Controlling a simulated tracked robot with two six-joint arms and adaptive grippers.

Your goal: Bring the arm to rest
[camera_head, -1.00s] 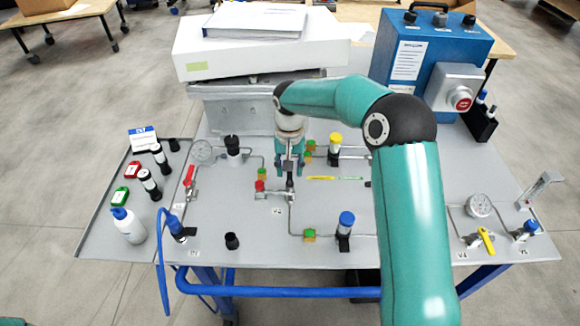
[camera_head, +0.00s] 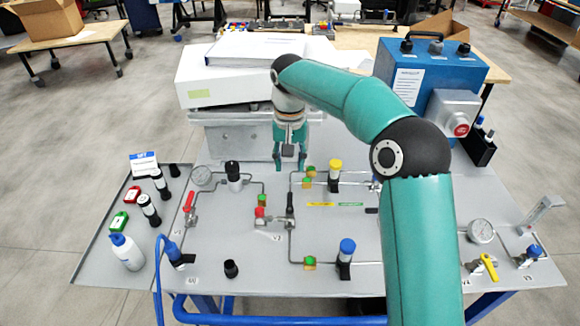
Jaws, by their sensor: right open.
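My right arm reaches in from the lower right of the head view. Its right gripper (camera_head: 290,160) hangs pointing down over the back middle of the grey panel table (camera_head: 215,255). The gripper is open and empty, its fingers apart. It is above and behind a small black-handled valve (camera_head: 290,205) on the pipework, apart from it. Behind the gripper is a grey metal box (camera_head: 235,142). My left gripper does not show.
A white case (camera_head: 225,85) with papers stands at the back. A blue box (camera_head: 430,75) with a red knob stands back right. A white bottle (camera_head: 126,252) and several small items are on the left tray (camera_head: 95,262). Valves, gauges and pipes cover the panel.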

